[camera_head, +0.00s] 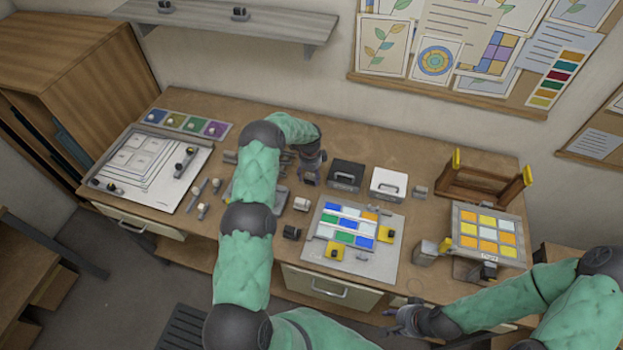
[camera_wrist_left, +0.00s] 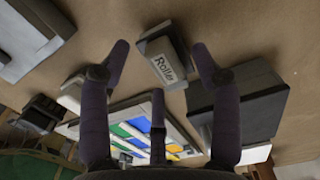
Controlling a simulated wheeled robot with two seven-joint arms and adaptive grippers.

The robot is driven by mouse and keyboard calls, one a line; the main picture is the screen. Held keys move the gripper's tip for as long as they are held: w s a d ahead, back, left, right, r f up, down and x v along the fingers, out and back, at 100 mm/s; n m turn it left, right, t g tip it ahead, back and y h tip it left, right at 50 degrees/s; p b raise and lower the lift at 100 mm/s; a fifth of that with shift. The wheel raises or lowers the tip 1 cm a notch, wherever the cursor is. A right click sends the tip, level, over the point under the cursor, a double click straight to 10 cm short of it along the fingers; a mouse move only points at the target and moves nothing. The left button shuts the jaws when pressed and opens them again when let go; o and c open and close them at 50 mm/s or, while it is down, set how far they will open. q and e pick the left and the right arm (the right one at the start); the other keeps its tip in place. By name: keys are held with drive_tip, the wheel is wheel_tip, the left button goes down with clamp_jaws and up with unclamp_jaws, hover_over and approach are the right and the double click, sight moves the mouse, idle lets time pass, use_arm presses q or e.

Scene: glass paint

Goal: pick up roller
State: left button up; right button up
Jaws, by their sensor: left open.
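The roller (camera_wrist_left: 163,54), a small grey block with a pale label reading "Roller", lies on the brown tabletop in the left wrist view. My left gripper (camera_wrist_left: 158,62) is open, with its fingers on either side of the roller in that view; I cannot tell whether they touch it. In the head view my left gripper (camera_head: 311,170) points down over the bench, left of the black box, and the roller cannot be made out beneath it. My right gripper (camera_head: 402,318) is near the bench's front edge, away from the roller; its jaws are unclear.
The black box (camera_head: 345,176) stands close to the right of my left gripper, with a white box (camera_head: 388,186) beyond it. A coloured glass panel (camera_head: 347,228) lies on a grey board in front.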

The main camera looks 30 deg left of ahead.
use_arm(q)
clamp_jaws()
drive_tip(key=shift+r, duration=0.2)
drive_tip(key=shift+w+r+b, duration=0.1)
drive_tip(key=shift+r+b, duration=0.2)
drive_tip(key=shift+r, duration=0.25)
drive_tip(key=s+d+r+b, duration=0.2)
drive_tip(key=s+d+r, duration=0.3)
drive_tip(key=s+r, duration=0.6)
drive_tip(key=shift+s+r+b, duration=0.3)
drive_tip(key=shift+s+b, duration=0.05)
drive_tip(key=shift+s, duration=0.75)
